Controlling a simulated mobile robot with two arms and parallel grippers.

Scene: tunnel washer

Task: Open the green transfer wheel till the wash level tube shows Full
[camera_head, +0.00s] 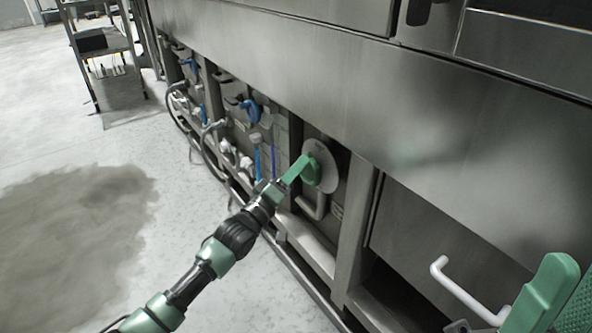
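The green transfer wheel (312,172) sits in front of a round pale plate (325,158) on the lower side of the steel machine. Its green lever arm (294,171) points down and left. My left gripper (276,188) is at the outer end of this lever and appears shut on it; the fingertips are small and partly hidden. Thin upright blue tubes (258,162) stand left of the wheel. I cannot tell which is the wash level tube, and no level or Full mark is readable.
A white pipe (312,206) bends below the wheel. Blue valves and hoses (250,109) line the recess further left. A white bar handle (462,292) is at lower right. A steel panel (400,90) overhangs the recess. A cart (108,72) stands far back; the floor at left is clear, with a dark patch.

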